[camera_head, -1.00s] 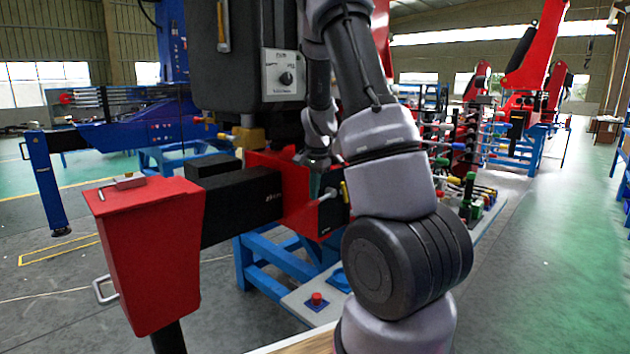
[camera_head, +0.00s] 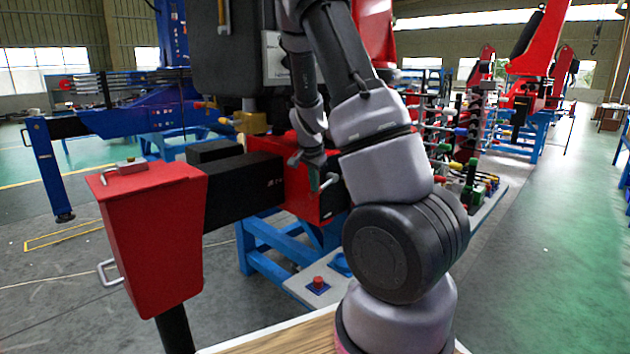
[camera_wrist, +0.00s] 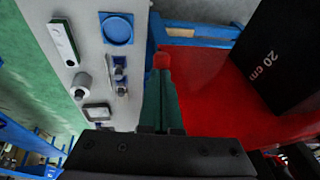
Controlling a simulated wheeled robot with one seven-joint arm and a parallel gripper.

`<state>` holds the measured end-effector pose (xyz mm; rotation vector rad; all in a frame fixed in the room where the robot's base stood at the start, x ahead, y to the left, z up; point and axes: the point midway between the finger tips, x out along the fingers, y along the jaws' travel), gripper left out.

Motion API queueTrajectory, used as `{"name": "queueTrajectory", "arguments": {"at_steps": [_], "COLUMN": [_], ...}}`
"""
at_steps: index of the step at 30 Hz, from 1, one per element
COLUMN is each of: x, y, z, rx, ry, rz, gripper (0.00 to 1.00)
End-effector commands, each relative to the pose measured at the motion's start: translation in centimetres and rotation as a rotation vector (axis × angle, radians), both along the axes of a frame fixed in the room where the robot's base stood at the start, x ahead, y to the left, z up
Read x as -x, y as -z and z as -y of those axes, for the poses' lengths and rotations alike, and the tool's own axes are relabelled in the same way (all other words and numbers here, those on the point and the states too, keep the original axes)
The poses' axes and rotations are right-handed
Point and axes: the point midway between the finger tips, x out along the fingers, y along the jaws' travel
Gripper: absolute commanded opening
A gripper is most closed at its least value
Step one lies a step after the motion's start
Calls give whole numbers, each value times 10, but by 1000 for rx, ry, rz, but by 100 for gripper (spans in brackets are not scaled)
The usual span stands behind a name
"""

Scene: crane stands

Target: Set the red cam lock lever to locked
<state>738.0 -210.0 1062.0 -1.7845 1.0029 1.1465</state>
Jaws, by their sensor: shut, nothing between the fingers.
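My gripper (camera_head: 315,180) is by the front of the red block (camera_head: 262,147) at the end of the black beam. Its green fingers are shut and empty; they also show in the wrist view (camera_wrist: 163,95). A small red rounded end (camera_wrist: 163,62) appears right at the fingertips there; I cannot tell whether they touch it, or whether it belongs to the cam lock lever. A pale metal rod (camera_head: 327,183) shows beside the fingers in the head view. My arm hides much of this area, and the lever's setting cannot be made out.
The black beam (camera_head: 240,192) with "20 cm" lettering lies close to my gripper at right in the wrist view. A red housing (camera_head: 150,240) stands at left. A pale base plate holds a red button (camera_head: 318,283) and, in the wrist view, a blue round part (camera_wrist: 117,28).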

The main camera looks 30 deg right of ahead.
Motion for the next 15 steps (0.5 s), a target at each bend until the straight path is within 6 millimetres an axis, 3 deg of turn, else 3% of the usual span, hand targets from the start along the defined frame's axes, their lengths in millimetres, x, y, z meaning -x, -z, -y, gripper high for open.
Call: {"name": "queueTrajectory", "arguments": {"at_steps": [15], "x": [0], "y": [37], "z": [1], "rx": [324], "ry": [-4], "rz": [112], "gripper": [0]}}
